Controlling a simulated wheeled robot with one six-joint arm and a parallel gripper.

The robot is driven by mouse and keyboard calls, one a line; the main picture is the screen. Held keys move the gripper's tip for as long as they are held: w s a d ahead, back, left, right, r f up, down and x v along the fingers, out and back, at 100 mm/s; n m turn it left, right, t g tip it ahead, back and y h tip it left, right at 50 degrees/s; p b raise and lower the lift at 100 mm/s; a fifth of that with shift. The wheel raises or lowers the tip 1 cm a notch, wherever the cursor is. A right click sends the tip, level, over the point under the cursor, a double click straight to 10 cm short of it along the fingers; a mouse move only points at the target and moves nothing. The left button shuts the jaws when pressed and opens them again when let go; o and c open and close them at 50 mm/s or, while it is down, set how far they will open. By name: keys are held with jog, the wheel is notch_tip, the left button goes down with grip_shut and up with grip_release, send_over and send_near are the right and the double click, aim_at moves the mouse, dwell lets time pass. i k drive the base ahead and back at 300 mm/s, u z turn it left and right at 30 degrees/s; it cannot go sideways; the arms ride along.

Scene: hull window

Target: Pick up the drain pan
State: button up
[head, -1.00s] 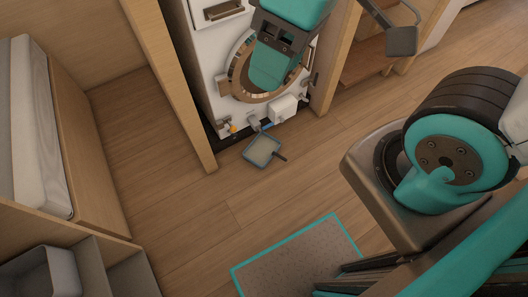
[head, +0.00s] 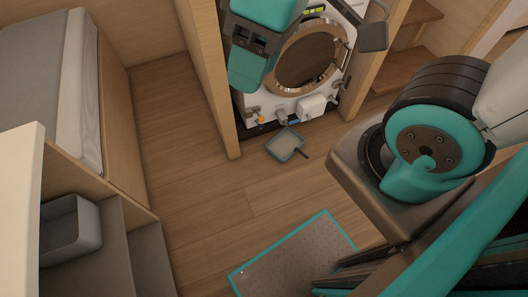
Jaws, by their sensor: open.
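The drain pan (head: 285,145) is a small, shallow, square grey-blue tray with a pale inside and a short dark handle towards the lower right. It lies flat on the wooden floor, just in front of the white machine. My gripper (head: 248,68) hangs from the top of the head view, left of the machine's round door and above the pan in the picture. It is open and apart from the pan, with nothing seen in it. Only its teal and dark outer side shows clearly; its far side is hidden.
The white machine (head: 280,107) with a round door (head: 309,57) stands between wooden panels (head: 220,95). A teal-edged mat (head: 295,255) lies on the floor in front. A grey bin (head: 70,228) and a bed (head: 88,85) are at the left. The floor around the pan is clear.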

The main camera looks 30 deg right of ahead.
aim_at(287, 143)
jog(key=u, duration=1)
jog(key=k, duration=0.15)
jog(key=z, duration=1.95)
